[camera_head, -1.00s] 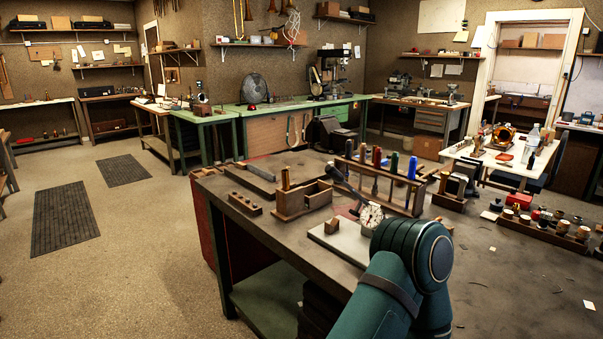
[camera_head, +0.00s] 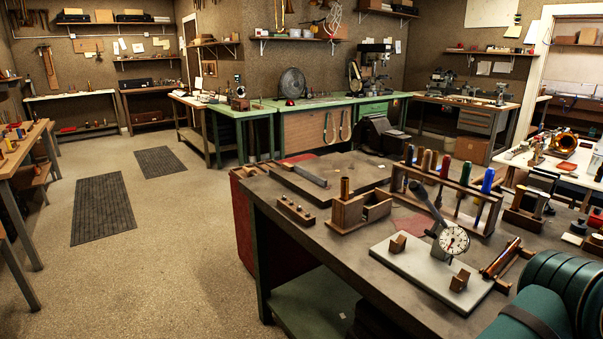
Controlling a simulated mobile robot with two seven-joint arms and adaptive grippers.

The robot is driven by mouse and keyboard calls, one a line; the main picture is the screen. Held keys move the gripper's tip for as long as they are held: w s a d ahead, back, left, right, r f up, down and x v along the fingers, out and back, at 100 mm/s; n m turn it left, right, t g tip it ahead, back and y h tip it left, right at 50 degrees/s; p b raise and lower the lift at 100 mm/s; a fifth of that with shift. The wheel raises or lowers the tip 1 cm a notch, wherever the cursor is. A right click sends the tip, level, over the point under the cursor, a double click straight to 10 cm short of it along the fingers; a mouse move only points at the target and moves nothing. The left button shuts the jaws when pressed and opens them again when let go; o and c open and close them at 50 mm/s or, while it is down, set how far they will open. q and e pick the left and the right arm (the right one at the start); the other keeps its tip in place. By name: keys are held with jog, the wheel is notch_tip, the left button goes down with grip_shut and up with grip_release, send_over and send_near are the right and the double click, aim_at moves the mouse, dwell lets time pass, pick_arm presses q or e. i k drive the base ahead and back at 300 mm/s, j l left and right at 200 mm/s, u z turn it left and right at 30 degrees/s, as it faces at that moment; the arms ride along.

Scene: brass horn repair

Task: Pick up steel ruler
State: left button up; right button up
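I cannot make out a steel ruler for certain in this view. Neither gripper is in view. Only a teal link of my arm shows at the lower right corner, over the bench's near right part, where it hides some of the top.
The near bench holds a dial gauge (camera_head: 453,240) on a pale plate, a rack of colored-handled tools (camera_head: 446,185), a small wooden box (camera_head: 360,212) and a drilled block (camera_head: 295,210). Green benches (camera_head: 300,104) stand at the back. Open floor (camera_head: 185,230) lies to the left.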

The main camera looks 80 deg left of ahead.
aim_at(320, 181)
jog(key=k+j, duration=0.2)
jog(key=j, duration=0.25)
jog(key=k+j, duration=0.15)
jog(key=j, duration=0.35)
jog(key=k+j, duration=0.2)
jog(key=j, duration=0.25)
jog(key=k+j, duration=0.2)
jog(key=j, duration=0.25)
jog(key=k+j, duration=0.2)
jog(key=j, duration=0.25)
jog(key=k+j, duration=0.15)
jog(key=j, duration=0.35)
jog(key=k+j, duration=0.2)
jog(key=j, duration=0.25)
jog(key=k+j, duration=0.2)
jog(key=j, duration=0.25)
